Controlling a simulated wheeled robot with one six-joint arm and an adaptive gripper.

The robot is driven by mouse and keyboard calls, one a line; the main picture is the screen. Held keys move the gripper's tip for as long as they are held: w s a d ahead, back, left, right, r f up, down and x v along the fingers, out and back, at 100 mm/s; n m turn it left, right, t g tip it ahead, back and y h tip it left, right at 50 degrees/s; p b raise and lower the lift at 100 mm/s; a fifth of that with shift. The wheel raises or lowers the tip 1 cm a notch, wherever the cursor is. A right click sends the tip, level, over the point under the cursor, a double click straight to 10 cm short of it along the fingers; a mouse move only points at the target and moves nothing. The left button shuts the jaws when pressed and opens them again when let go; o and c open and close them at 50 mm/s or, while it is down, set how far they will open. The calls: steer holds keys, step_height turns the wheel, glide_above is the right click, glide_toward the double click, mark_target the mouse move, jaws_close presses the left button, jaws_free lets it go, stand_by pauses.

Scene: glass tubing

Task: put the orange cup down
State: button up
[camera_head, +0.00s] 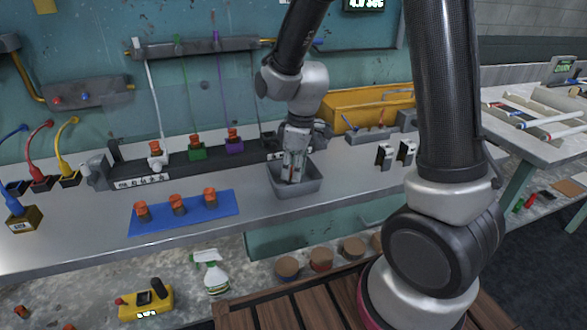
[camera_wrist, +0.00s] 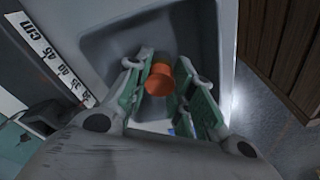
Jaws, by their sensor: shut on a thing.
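The orange cup (camera_wrist: 160,80) is between my gripper's fingers in the wrist view. My gripper (camera_wrist: 170,88) is shut on it, with one green-padded finger on each side. Below and around the cup is a grey tray (camera_wrist: 108,47), which also shows in the head view (camera_head: 313,190). In the head view my gripper (camera_head: 293,178) points down into this tray and hides the cup. I cannot tell whether the cup touches the tray floor.
A blue mat (camera_head: 160,222) with orange-topped pieces lies left of the tray. Behind it, a dark rack (camera_head: 125,172) holds white, green and purple pieces. Black holders (camera_head: 384,156) stand to the right. The bench's front strip is clear.

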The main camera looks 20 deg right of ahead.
steer(key=o, duration=0.8)
steer(key=shift+f, duration=0.1)
steer(key=shift+o, duration=0.2)
step_height(320, 180, up, 11)
steer(key=d, duration=0.1)
steer(key=s+d+r+m+t, duration=0.1)
steer(key=s+d+r+m, duration=0.2)
steer(key=s, duration=0.3)
steer(key=s+d+r+m+t, duration=0.1)
steer(key=s+d+r+m, duration=0.2)
steer(key=s+d, duration=0.3)
steer(key=s+d+r+m+t+h, duration=0.1)
steer(key=s+d+r+m, duration=0.2)
steer(key=s+d+m, duration=0.2)
steer(key=shift+s+r, duration=0.35)
steer(key=shift+s, duration=0.65)
